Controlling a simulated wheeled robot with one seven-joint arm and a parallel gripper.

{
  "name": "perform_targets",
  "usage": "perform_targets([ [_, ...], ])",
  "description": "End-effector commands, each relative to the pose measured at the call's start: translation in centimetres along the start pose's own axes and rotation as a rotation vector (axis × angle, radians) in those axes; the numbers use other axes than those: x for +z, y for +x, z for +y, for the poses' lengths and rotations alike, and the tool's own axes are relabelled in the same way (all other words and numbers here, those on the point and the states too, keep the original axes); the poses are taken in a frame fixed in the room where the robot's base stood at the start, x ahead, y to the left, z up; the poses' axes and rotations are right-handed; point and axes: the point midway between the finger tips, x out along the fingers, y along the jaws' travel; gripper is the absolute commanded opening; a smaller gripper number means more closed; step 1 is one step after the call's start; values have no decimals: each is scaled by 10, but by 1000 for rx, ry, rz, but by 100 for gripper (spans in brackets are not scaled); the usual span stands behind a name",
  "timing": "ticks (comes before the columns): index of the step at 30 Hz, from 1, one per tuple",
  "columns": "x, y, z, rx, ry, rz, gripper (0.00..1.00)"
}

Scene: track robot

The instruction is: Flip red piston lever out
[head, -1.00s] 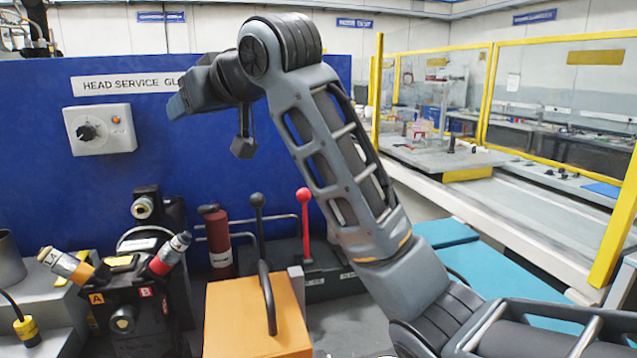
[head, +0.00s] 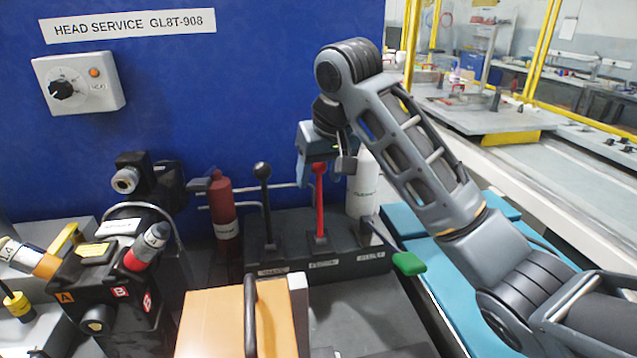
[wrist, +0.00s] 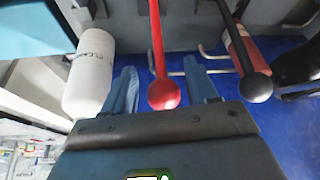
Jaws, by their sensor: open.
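The red piston lever (head: 319,205) stands upright on a dark base block (head: 285,252), with its red ball knob at the top. In the wrist view the red lever (wrist: 157,45) runs between my two blue fingers, its ball at the palm end. My gripper (head: 318,160) is open around the top of the red lever; in the wrist view my gripper (wrist: 160,82) shows a gap on both sides of the rod. Part of the knob is hidden behind the gripper in the head view.
A black-knobbed lever (head: 265,205) stands close to the left, with a red cylinder (head: 223,205) beyond it. A white cylinder (head: 362,185) stands close to the right. A lever with a green handle (head: 408,263) points forward right. An orange box (head: 215,325) stands in front.

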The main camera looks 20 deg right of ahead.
Motion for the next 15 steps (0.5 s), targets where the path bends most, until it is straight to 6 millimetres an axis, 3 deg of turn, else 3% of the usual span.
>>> perform_targets([
  [6, 0, 23, 0, 0, 0, -2, 58],
  [15, 0, 28, 0, -1, 0, 1, 58],
])
